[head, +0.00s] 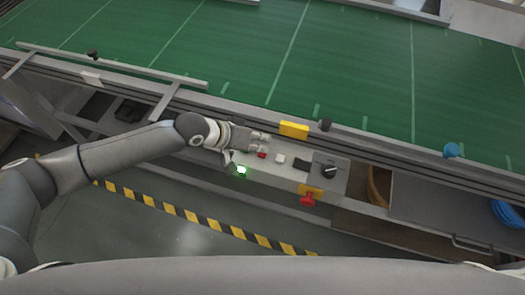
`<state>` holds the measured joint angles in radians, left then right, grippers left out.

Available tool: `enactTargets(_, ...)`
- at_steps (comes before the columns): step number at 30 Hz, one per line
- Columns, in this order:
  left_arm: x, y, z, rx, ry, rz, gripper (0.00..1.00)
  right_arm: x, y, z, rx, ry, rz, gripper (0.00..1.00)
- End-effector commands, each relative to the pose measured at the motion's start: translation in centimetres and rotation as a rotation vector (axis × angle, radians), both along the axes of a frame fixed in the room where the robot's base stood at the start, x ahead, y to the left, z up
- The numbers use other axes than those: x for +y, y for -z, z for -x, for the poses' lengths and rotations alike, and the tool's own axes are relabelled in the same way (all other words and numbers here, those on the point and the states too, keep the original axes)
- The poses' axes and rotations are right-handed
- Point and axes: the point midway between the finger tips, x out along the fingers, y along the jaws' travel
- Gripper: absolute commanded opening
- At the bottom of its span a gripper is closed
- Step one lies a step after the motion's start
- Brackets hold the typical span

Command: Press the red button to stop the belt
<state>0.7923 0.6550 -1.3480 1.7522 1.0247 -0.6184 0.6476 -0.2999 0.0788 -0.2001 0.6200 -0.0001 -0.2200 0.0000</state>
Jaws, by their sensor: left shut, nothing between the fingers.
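The green belt (340,60) runs across the upper part of the head view. A control panel (270,171) is set along its near side. On the panel is a small red button (262,155), with a white button (280,159) to its right. A lit green button (241,170) is at its lower left. My left gripper (266,142) is shut and empty. Its fingertips appear just above the red button in the picture; I cannot tell whether they touch it. My right gripper is not in view.
A yellow box (294,129) sits on the belt's edge rail close to the gripper. A black rotary knob (329,171) is at the panel's right end. A red handle-like part (308,198) on a yellow plate sticks out below. Striped tape (190,215) marks the floor.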

Motion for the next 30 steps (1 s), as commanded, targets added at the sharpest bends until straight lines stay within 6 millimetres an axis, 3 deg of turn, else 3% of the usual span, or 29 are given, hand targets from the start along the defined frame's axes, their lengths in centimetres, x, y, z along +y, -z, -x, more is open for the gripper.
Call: enactTargets(30, 0.03, 0.95, 0.03, 0.002, 0.000, -0.001, 0.00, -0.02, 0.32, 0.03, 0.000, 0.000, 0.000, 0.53)
